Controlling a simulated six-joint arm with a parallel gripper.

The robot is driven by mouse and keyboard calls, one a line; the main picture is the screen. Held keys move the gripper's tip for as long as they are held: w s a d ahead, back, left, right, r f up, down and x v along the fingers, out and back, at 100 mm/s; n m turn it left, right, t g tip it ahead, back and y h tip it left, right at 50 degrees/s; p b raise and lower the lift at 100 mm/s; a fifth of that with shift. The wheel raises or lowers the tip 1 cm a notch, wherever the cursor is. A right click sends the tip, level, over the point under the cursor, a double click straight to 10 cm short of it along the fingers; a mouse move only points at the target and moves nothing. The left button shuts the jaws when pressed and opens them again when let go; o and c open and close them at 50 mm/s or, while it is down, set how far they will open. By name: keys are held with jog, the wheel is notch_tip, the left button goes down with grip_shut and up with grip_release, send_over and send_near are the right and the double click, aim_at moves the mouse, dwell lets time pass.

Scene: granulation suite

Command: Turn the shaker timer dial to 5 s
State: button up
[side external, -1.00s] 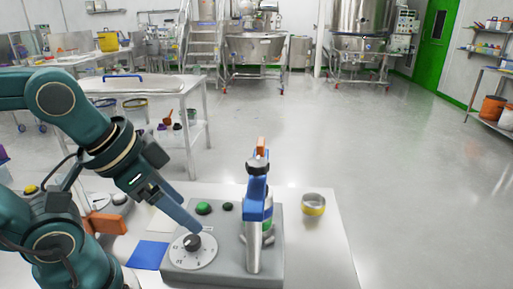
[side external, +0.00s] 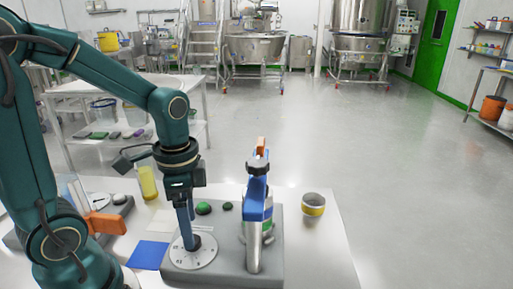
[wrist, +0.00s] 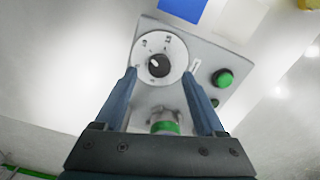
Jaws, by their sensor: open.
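The timer dial is a white round plate (side external: 204,259) with dark markings on the grey shaker base; its black knob (wrist: 159,66) shows in the wrist view with a light pointer mark. The markings are too small to read surely. My gripper (side external: 189,238) points straight down over the dial in the side view and hides most of the knob. In the wrist view my gripper (wrist: 159,73) is open, with one blue finger on each side of the knob in the picture. I cannot tell whether the fingers touch it.
A green button (side external: 204,208) and a smaller dark green one (side external: 227,205) sit behind the dial. A blue and silver clamp post (side external: 254,230) rises close to its right. A blue square (side external: 148,255) lies left of the base, and a yellow-banded ring (side external: 313,204) stands to the right.

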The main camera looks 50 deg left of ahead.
jog(key=shift+f, duration=1.6)
grip_shut()
jog(key=n, duration=0.5)
jog(key=shift+n, duration=0.4)
jog(key=n, duration=0.5)
jog(key=shift+n, duration=0.4)
